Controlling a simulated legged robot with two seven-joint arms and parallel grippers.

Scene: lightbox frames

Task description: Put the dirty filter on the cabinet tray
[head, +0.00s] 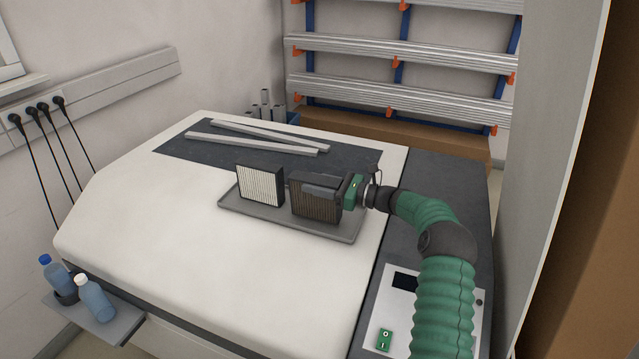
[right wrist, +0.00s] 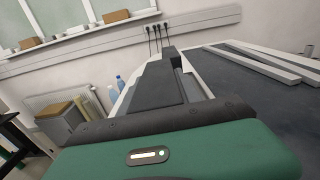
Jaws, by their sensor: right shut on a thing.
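The dirty filter (head: 314,202), a brownish pleated block in a dark frame, stands upright at the right part of the grey tray (head: 280,221) on the white cabinet top. My right gripper (head: 322,189) is shut on the dirty filter from its right side, with a finger along its upper part. Whether the filter's bottom touches the tray is hard to tell. A clean white pleated filter (head: 259,186) stands upright on the left part of the tray, apart from the dirty one. In the right wrist view my gripper (right wrist: 180,85) fills the middle. My left gripper is not in view.
Metal profiles (head: 255,140) lie on a dark mat behind the tray. Two bottles (head: 95,298) stand on a side shelf at the front left. A control panel (head: 405,315) lies under my right arm. The white top left of the tray is clear.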

